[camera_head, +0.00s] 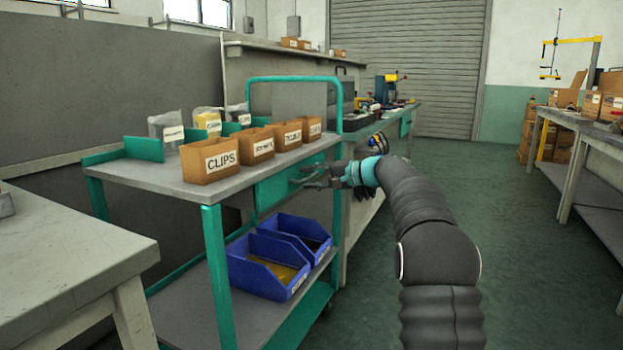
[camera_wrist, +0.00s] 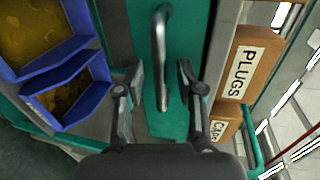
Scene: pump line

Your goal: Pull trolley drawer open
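The trolley (camera_head: 215,225) has a teal frame and grey shelves. Its teal drawer (camera_head: 275,190) sits under the top shelf, and the drawer front (camera_wrist: 197,30) fills the middle of the wrist view. The drawer looks shut. A grey bar handle (camera_wrist: 160,60) runs along that front. My gripper (camera_head: 312,178) is at the drawer front in the head view and partly hides the handle there. In the wrist view my gripper (camera_wrist: 160,72) is open, with one finger on each side of the handle and a visible gap to both. Whether it touches the drawer cannot be told.
Cardboard boxes, one marked CLIPS (camera_head: 209,160), stand on the trolley top. Blue bins (camera_head: 268,266) sit on the lower shelf. A grey table (camera_head: 62,255) is at the front left, and a workbench (camera_head: 580,125) is at the right. The green floor (camera_head: 500,220) between is clear.

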